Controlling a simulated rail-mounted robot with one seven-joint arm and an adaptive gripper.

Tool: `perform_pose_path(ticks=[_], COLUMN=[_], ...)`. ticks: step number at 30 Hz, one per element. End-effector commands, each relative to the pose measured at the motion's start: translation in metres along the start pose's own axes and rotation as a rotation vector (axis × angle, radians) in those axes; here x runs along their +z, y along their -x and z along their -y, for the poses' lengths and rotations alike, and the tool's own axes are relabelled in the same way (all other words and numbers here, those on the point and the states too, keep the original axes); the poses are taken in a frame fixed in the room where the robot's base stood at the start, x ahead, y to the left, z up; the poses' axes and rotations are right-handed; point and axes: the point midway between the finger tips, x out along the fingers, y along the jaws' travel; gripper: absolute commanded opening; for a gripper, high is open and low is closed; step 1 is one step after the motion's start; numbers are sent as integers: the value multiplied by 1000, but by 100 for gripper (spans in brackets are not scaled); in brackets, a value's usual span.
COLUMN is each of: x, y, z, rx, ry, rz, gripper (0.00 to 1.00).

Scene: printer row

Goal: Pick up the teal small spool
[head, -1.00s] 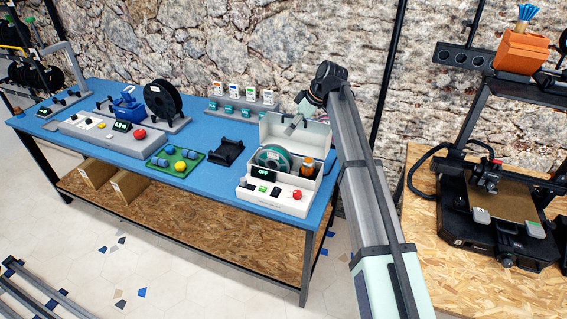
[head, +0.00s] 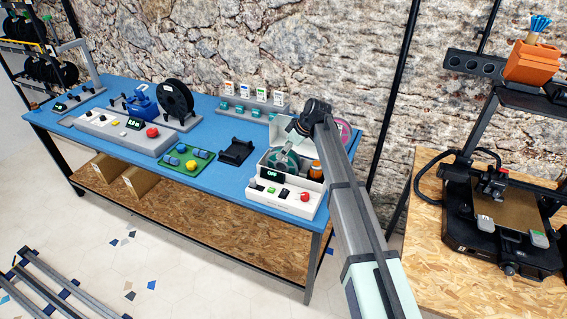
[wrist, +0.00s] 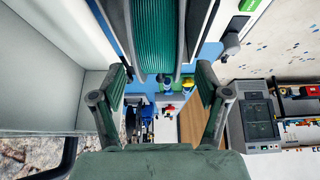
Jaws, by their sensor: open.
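The teal small spool (head: 281,161) stands on edge inside the open white box (head: 262,193) at the right end of the blue table. In the wrist view its teal winding (wrist: 154,35) fills the upper middle, between grey flanges. My gripper (head: 291,146) is low over the box, close above the spool and partly covering it in the head view. In the wrist view my open gripper (wrist: 162,72) has one finger on each side of the spool, with nothing held. I cannot tell whether a finger touches it.
The box's raised lid (head: 279,129) stands behind my gripper. An orange bottle (head: 316,170) is at the right in the box. A black cradle (head: 236,151) and a green tray (head: 187,157) lie to the left. A pink spool (head: 343,130) shows partly behind my arm.

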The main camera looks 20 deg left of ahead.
Motion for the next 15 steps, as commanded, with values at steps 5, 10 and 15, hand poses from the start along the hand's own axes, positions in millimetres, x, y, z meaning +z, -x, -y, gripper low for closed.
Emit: perform_pose_path(ticks=[5,10,15], x=[-4,-3,-2], y=[-22,-40,-42], z=[-2,-2,-2], rx=[-3,-1,-1], ry=[-1,0,0], rz=[1,0,0], gripper=[75,75,75])
